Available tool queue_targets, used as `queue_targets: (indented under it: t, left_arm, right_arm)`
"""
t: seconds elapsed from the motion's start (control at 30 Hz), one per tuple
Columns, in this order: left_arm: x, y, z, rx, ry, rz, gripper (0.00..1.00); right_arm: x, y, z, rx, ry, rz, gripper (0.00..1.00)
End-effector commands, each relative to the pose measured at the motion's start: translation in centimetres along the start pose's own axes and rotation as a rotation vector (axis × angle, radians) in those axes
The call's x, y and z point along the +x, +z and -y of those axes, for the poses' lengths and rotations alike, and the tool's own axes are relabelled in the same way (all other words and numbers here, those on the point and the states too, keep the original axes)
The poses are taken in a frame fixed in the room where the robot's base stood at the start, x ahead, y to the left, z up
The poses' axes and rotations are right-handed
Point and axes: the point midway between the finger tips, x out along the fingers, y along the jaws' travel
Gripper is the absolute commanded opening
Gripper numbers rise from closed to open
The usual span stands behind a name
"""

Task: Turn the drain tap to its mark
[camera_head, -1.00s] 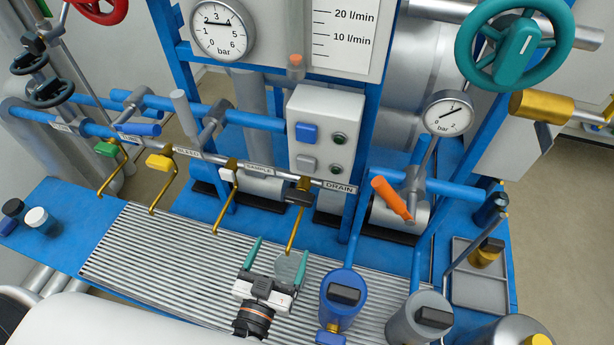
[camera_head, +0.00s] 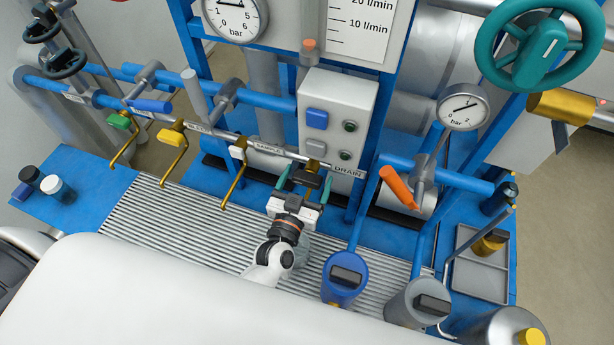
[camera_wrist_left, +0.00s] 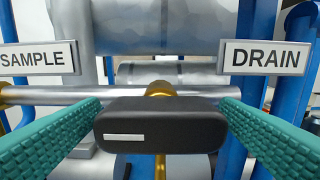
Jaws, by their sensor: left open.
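The drain tap has a black handle (camera_head: 306,180) on a brass body, at the right end of the tap rail beside the DRAIN label (camera_head: 348,172). In the left wrist view the black handle (camera_wrist_left: 160,125) fills the middle, lying level, with a short white line on its left part. The DRAIN label (camera_wrist_left: 264,57) is above right of it. My left gripper (camera_head: 303,183) is open, with its teal fingers on either side of the handle. In the wrist view small gaps seem to remain between fingers and handle; contact cannot be told. My right gripper is not in view.
The sample tap (camera_head: 238,153), yellow tap (camera_head: 172,135) and green tap (camera_head: 118,121) are along the rail to the left. A push-button box (camera_head: 335,120) stands just above the drain tap. A blue meter (camera_head: 345,278) and an orange lever (camera_head: 398,187) are to the right.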

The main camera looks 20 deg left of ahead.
Motion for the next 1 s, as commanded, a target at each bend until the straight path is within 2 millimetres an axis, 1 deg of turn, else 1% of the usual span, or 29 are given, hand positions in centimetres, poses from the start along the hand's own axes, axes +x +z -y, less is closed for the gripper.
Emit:
queue_targets:
  t: [0.1, 0.33, 0.57, 0.6, 0.87, 1.0]
  left_arm:
    - [0.4, 0.0, 0.0, 0.0, 0.0, -0.001, 0.85]
    - [0.41, -0.02, 0.0, 0.0, 0.0, 0.0, 0.85]
    - [0.4, -0.01, 0.0, 0.0, 0.0, 0.0, 0.48]
    - [0.39, -0.01, 0.0, 0.0, 0.0, 0.0, 0.41]
    - [0.39, 0.01, -0.01, -0.023, 0.0, 0.0, 0.41]
    - [0.4, 0.02, 0.01, -0.079, 0.0, 0.0, 0.41]
  right_arm:
    - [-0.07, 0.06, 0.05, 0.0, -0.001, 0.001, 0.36]
    - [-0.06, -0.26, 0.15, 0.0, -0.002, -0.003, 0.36]
    - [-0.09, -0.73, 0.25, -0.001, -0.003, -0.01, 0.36]
    - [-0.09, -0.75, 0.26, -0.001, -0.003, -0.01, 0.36]
    - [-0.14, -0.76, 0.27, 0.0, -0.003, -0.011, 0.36]
    - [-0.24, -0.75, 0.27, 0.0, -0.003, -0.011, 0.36]
